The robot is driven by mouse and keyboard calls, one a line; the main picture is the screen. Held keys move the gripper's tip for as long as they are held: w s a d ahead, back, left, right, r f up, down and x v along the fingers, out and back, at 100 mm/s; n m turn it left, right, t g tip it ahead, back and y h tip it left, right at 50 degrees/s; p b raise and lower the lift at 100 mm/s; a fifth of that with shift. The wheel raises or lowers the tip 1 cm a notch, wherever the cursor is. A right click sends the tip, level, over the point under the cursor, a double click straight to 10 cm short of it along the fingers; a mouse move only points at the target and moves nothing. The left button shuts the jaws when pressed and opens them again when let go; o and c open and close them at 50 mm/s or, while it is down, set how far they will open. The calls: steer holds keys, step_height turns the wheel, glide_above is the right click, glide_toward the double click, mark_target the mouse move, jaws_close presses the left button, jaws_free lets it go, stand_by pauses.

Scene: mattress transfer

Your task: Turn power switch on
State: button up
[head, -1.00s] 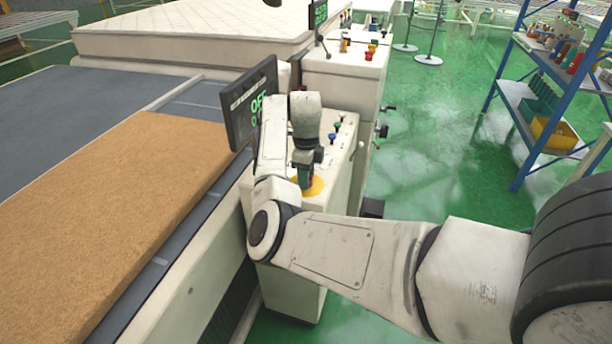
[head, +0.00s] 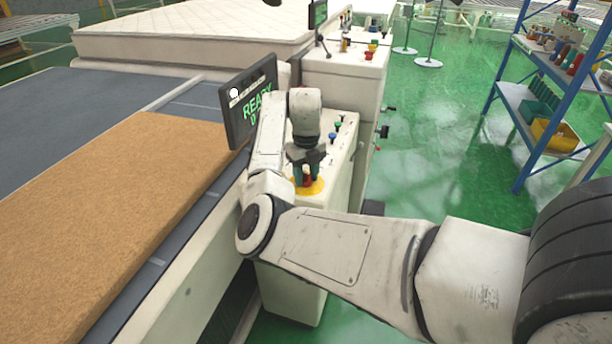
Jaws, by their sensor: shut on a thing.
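The power switch (head: 308,181) is a red knob on a yellow round plate, on top of the white control box (head: 341,158). My gripper (head: 306,178) points down over it, with its fingers closed around the red knob. The fingers and wrist hide part of the knob, so its exact angle cannot be told. The screen (head: 250,102) beside the box shows green text reading "READY" with a partly hidden line below.
A brown pad (head: 110,215) lies on the conveyor at left, and a white mattress (head: 190,32) lies behind. A blue shelf (head: 510,95) stands at right. Green floor between is clear.

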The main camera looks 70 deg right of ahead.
mark_target(306, 174)
steer(key=shift+r, duration=0.1)
stand_by(0.3)
steer(key=o, duration=1.1)
steer(key=shift+c, duration=0.2)
step_height(306, 174, up, 11)
steer(key=b, duration=0.1)
steer(key=shift+f, duration=0.2)
